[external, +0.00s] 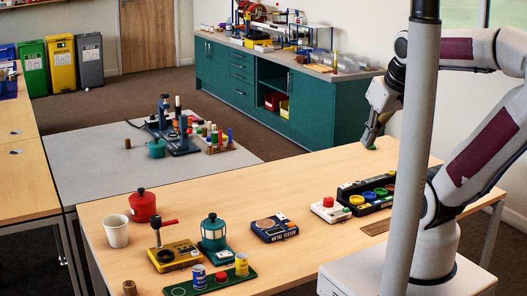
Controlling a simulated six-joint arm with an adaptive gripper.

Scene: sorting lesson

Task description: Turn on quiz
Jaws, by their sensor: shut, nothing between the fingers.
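A black box (349,188) with a row of large coloured buttons, yellow, green and blue among them, lies at the right of the wooden table; it looks like the quiz console, but I cannot read a label or see a switch clearly. A white box (322,214) with a red button sits just left of it. My gripper (371,145) is above the far part of the table, behind the black box and apart from it. Its fingers are shut and empty. A small green patch (371,149) shows at the fingertips; I cannot tell what it is.
A blue box marked metal tester (274,228) sits mid-table. A yellow device (175,255), a teal pot (214,232), a red pot (143,205), a white cup (116,231) and a green tray (208,284) stand left. The far middle of the table is clear.

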